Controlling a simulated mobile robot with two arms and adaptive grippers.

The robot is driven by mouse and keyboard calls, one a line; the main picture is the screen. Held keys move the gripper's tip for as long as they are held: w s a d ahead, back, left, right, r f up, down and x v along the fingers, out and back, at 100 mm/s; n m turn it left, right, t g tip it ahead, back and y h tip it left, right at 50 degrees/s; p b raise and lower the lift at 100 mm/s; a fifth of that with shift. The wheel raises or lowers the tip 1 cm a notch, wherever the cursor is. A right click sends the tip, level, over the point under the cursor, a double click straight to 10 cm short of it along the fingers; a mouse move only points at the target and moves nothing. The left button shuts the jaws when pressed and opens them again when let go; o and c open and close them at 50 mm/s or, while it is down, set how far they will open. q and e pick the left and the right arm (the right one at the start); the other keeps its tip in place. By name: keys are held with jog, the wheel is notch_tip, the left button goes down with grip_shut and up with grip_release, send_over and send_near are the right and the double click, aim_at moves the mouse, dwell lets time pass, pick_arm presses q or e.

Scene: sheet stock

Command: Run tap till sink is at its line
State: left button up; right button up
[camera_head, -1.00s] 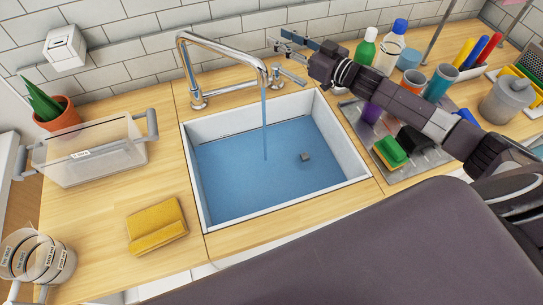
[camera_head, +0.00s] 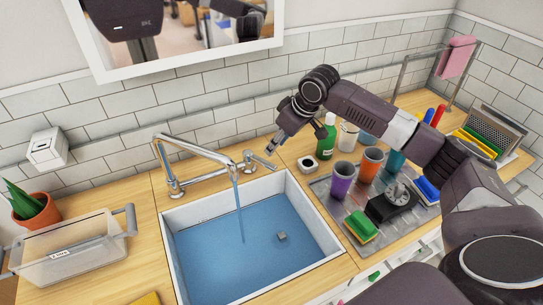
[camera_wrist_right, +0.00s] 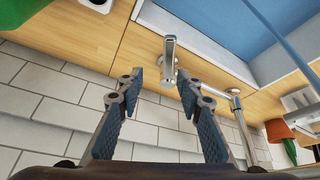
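The sink (camera_head: 318,228) holds blue water (camera_head: 205,262), with a band of white wall showing above it. I cannot make out a line on the walls. The tap (camera_head: 205,152) runs a thin stream (camera_head: 239,212) into the sink. Its lever handle (camera_head: 262,163) is at the right of the tap; in the right wrist view the lever (camera_wrist_right: 169,62) lies just beyond the fingertips. My right gripper (camera_head: 275,146) is above and near the lever. In the wrist view it (camera_wrist_right: 160,82) is open and empty, apart from the lever. My left gripper is not in view.
A small grey block (camera_head: 281,236) shows in the water. Right of the sink are a green bottle (camera_head: 328,136), several cups, a sponge (camera_head: 360,227) and a drain tray (camera_head: 335,205). A clear bin (camera_head: 70,255) stands left. The tiled wall is close behind the tap.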

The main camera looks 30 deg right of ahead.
aim_at(268, 163)
jog(key=shift+g, duration=0.4)
jog(key=x, duration=0.2)
jog(key=s+p+x, duration=0.1)
jog(key=x, duration=0.1)
jog(key=p+x, duration=0.1)
jog(key=x, duration=0.2)
jog(key=shift+s+a+f, duration=0.15)
jog(key=shift+a+f, duration=0.1)
jog(key=shift+a, duration=0.1)
grip_shut()
